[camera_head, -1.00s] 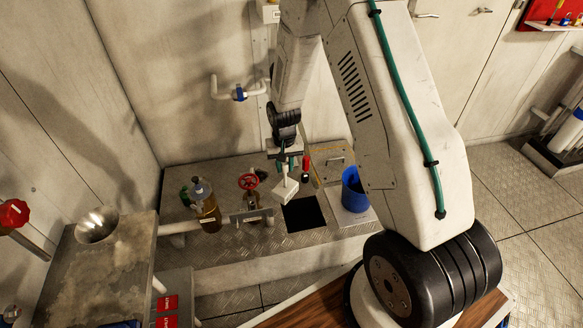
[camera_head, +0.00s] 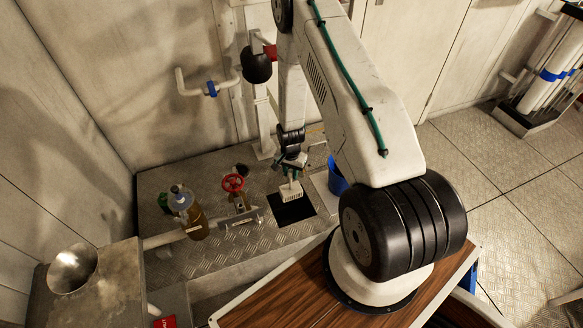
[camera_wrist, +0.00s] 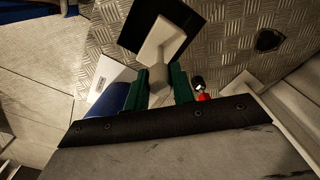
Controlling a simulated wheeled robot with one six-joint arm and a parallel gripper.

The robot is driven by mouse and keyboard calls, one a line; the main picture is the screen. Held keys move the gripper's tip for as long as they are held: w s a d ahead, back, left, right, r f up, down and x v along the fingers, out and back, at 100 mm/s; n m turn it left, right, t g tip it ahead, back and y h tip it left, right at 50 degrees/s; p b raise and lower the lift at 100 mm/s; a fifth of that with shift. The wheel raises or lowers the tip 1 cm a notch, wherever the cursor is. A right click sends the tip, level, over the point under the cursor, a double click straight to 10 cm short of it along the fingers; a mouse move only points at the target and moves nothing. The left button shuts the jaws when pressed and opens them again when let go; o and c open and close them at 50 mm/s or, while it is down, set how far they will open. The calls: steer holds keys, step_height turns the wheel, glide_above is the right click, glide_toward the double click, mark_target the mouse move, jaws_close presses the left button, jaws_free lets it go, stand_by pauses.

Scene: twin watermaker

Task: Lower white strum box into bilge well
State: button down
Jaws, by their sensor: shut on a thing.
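The white strum box (camera_head: 291,193) hangs from my gripper (camera_head: 291,170) over the dark square opening of the bilge well (camera_head: 292,211) in the head view. My gripper is shut on its narrow neck. In the wrist view the green fingers of my gripper (camera_wrist: 159,88) hold the neck, and the strum box (camera_wrist: 160,45) spreads out beyond them against the black well opening (camera_wrist: 188,22). The box overlaps the opening in both views. I cannot tell whether its bottom is above or inside the rim.
A blue bucket (camera_head: 337,180) stands right of the well, partly hidden by my arm. A red handwheel valve (camera_head: 233,183) and a bottle of amber liquid (camera_head: 192,217) stand to the left. A small red-and-black object (camera_wrist: 201,90) lies near my gripper in the wrist view.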

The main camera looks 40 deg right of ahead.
step_height(320, 180, down, 25)
stand_by(1.7)
steer(key=shift+f, duration=0.8)
stand_by(0.4)
steer(key=c, duration=1.1)
jaws_free()
step_height(320, 180, up, 8)
steer(key=shift+d+f, duration=0.1)
